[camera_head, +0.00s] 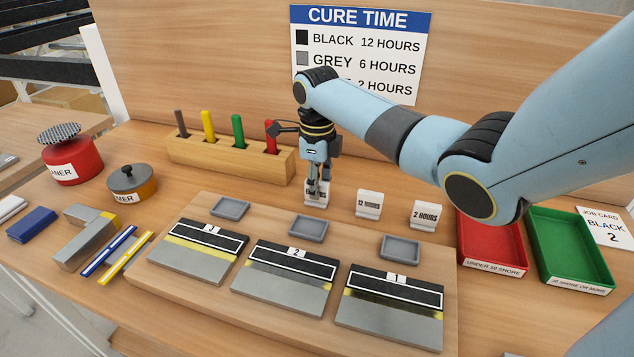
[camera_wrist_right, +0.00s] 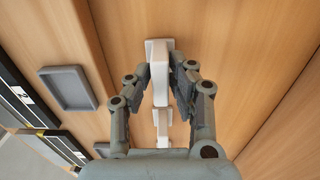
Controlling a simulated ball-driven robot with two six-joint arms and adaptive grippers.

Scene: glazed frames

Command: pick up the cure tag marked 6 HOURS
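A white cure tag (camera_head: 316,194) stands on the table under my right gripper (camera_head: 318,188); the gripper hides most of its face, so I cannot read its marking. In the right wrist view the tag (camera_wrist_right: 161,78) is between the two fingers of my right gripper (camera_wrist_right: 162,82). The fingers are close on both sides of it, with a thin gap seeming to show, so they look open around it. The 12 HOURS tag (camera_head: 368,205) and the 2 HOURS tag (camera_head: 425,214) stand to the right. My left gripper is not in view.
A wooden block with coloured sticks (camera_head: 230,155) stands just left of my gripper. A board (camera_head: 180,284) with panels and grey trays (camera_head: 309,229) lies in front. A red tray (camera_head: 490,250) and a green tray (camera_head: 570,250) are at the right. The CURE TIME sign (camera_head: 358,50) is behind.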

